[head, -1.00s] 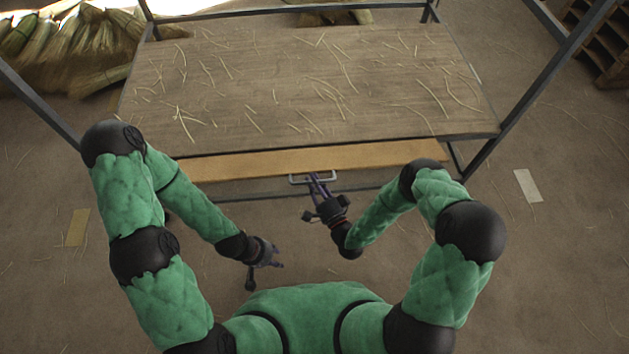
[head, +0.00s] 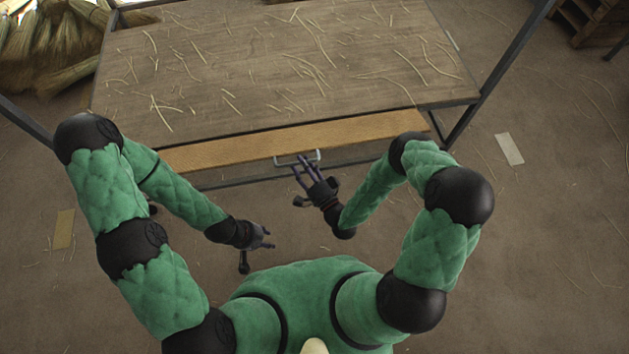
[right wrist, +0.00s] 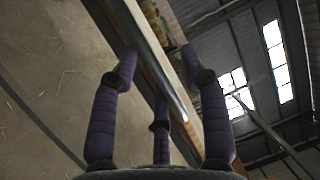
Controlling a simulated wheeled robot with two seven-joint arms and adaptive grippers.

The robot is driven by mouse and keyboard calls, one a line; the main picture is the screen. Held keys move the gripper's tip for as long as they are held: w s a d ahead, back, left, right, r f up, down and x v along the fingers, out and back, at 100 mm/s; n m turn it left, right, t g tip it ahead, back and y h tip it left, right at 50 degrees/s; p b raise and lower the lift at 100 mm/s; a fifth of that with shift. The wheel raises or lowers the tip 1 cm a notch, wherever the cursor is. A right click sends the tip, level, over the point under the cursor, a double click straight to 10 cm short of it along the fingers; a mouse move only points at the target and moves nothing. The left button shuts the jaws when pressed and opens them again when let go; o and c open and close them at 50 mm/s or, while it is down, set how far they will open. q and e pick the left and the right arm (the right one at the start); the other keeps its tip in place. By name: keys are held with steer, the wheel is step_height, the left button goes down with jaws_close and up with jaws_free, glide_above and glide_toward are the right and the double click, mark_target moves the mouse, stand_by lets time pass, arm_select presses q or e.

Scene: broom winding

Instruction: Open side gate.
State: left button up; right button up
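No gate shows as such. A wooden table has a light-brown front board (head: 350,135) below its top, with a metal bar handle (head: 318,157) on it. My right gripper (head: 302,163) is at the handle, its dark fingers spread. In the head view the fingertips overlap the handle; I cannot tell whether they touch it. The right wrist view shows the three fingers (right wrist: 163,90) apart, with the board's edge (right wrist: 150,55) running between and behind them. My left gripper (head: 267,239) hangs low in front of my body, empty, fingers apart, away from the table.
Straw strands lie on the tabletop (head: 220,60). Dark metal posts (head: 500,70) rise at the table's corners. Broom bundles (head: 50,45) are at the back left and a wooden rack (head: 590,20) at the back right. The floor on the right is clear apart from strands and a pale strip (head: 509,149).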

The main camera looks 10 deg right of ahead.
steer(key=v, duration=1)
steer(key=shift+a, duration=0.1)
